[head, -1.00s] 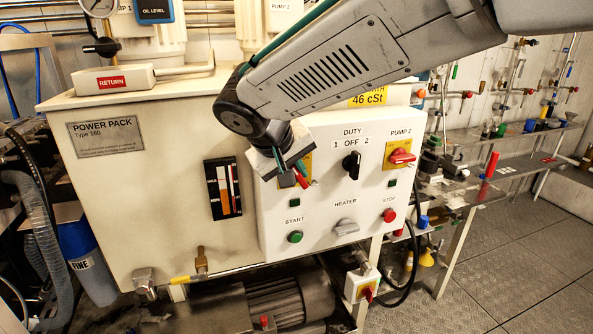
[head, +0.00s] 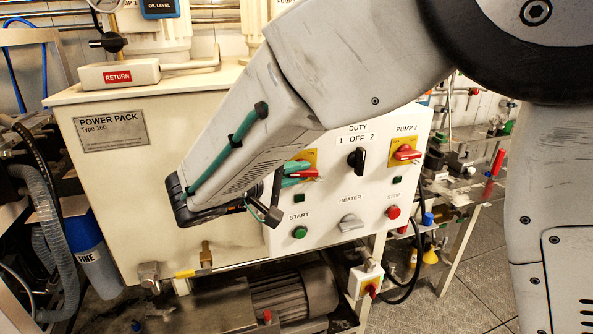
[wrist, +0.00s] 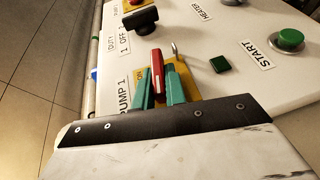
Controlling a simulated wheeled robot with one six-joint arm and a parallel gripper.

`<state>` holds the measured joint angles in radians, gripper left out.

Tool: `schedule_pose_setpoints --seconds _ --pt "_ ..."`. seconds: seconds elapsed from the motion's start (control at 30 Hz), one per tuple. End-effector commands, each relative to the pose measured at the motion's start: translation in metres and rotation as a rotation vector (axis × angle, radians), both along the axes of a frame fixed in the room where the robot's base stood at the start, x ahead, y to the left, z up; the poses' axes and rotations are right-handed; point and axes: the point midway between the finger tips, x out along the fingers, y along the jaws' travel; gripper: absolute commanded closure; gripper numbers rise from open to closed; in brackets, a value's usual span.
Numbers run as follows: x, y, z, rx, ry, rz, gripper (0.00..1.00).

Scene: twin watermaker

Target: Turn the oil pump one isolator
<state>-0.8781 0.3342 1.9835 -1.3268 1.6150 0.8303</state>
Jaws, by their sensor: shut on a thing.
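The pump 1 isolator has a red handle (head: 305,173) on a yellow plate (head: 308,156), at the left of the control panel's upper row. In the wrist view the red handle (wrist: 157,74) stands between the green fingers, beside the "PUMP 1" label (wrist: 124,93). My gripper (head: 298,171) reaches in from the left with its green fingers shut on the red handle. In the wrist view my gripper (wrist: 160,80) has a finger on each side of it. In the head view the handle lies about level. My arm and fingers hide part of the plate.
The pump 2 isolator (head: 407,154) has a similar red handle at the right. The black duty switch (head: 357,160), grey heater knob (head: 350,222), green start button (head: 299,232) and red stop button (head: 393,212) are close by. Grey floor (head: 478,270) is open at the right.

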Motion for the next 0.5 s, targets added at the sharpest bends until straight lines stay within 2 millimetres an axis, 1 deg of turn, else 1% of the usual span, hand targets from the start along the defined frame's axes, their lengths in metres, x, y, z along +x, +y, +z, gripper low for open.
schedule_pose_setpoints --seconds 0.2,0.5 --pt "-0.0003 0.0003 -0.0024 -0.107 -0.030 0.000 1.00" --pt "-0.0004 -0.0001 -0.0031 -0.165 -0.046 -0.001 1.00"
